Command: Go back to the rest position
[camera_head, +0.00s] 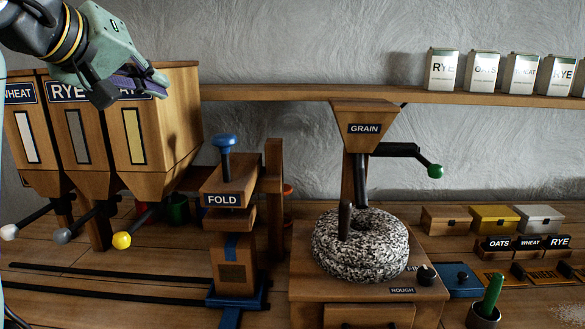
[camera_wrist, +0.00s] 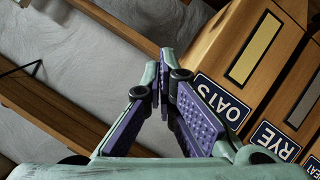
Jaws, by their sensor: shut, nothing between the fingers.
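My gripper (camera_head: 155,84) is at the upper left of the head view, in front of the upper part of the wooden hoppers. It is shut and empty. In the wrist view the purple-padded fingers of my gripper (camera_wrist: 163,95) meet at their tips, with the grey wall behind. The arm comes in from the upper left corner. My gripper hides part of the hopper labels in the head view.
Wooden hoppers (camera_head: 165,125) stand close by my gripper; their OATS label (camera_wrist: 221,99) shows in the wrist view. A shelf (camera_head: 270,93) with several labelled boxes runs along the wall. The fold press (camera_head: 228,185) and grain mill (camera_head: 365,118) stand on the bench. Free air lies above the press.

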